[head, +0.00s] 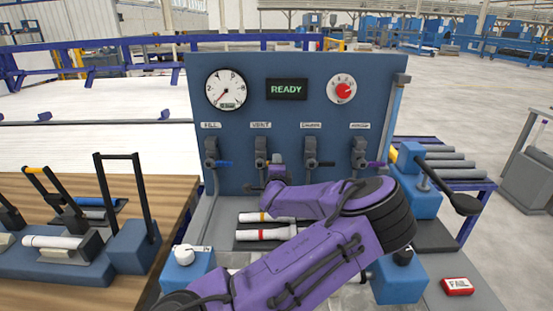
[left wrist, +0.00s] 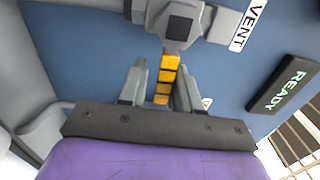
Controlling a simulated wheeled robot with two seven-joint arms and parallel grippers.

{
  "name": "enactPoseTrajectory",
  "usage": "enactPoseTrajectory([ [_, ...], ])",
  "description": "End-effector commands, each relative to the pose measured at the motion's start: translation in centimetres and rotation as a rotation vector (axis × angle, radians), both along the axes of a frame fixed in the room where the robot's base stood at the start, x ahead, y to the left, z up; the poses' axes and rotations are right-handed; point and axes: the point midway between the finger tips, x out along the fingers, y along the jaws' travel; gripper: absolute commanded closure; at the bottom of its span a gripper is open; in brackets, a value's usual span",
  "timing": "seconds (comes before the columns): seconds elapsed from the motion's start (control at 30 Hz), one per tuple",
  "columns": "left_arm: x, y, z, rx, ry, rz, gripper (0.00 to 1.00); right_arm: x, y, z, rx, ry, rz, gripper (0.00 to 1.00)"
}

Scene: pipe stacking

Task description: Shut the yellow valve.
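The yellow valve is the one under the VENT label, and its grey body (head: 261,150) stands on the blue panel in the head view. In the left wrist view its dark-centred body (left wrist: 179,27) is at the top, and its yellow handle (left wrist: 165,84) points down from it toward my gripper. My left gripper (left wrist: 162,80) is open, with one grey finger on each side of the handle. Small gaps seem to show between fingers and handle. In the head view my purple left arm folds back to the panel, and the handle cannot be made out there. My right gripper is not in view.
A valve with a blue handle (head: 224,163) is left of the yellow one; a grey valve (head: 311,152) and a purple-handled valve (head: 376,164) are right. A gauge (head: 225,90), READY display (head: 287,89) and red knob (head: 343,90) sit above. White pipes (head: 264,234) lie below.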

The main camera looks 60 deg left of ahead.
Motion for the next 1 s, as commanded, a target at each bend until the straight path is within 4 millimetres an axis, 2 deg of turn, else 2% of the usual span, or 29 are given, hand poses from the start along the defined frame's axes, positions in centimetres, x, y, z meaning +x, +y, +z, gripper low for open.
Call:
enactPoseTrajectory([
  [0.27, 0.0, 0.1, 0.1, 0.001, -0.005, 0.001, 0.58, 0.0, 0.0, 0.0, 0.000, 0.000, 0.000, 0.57],
  [0.37, -0.3, -0.5, 0.1, 0.002, -0.007, 0.000, 0.58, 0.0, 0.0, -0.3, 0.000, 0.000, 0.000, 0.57],
  [0.7, -4.0, -7.1, 0.0, 0.003, -0.005, -0.002, 0.58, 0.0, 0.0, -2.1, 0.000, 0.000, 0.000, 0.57],
  [0.83, -4.9, -8.6, 0.2, 0.000, -0.007, 0.000, 0.58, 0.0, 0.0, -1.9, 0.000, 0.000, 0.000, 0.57],
  [1.0, -5.3, -9.1, 0.2, 0.002, -0.005, 0.000, 0.58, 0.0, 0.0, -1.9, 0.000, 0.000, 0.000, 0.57],
])
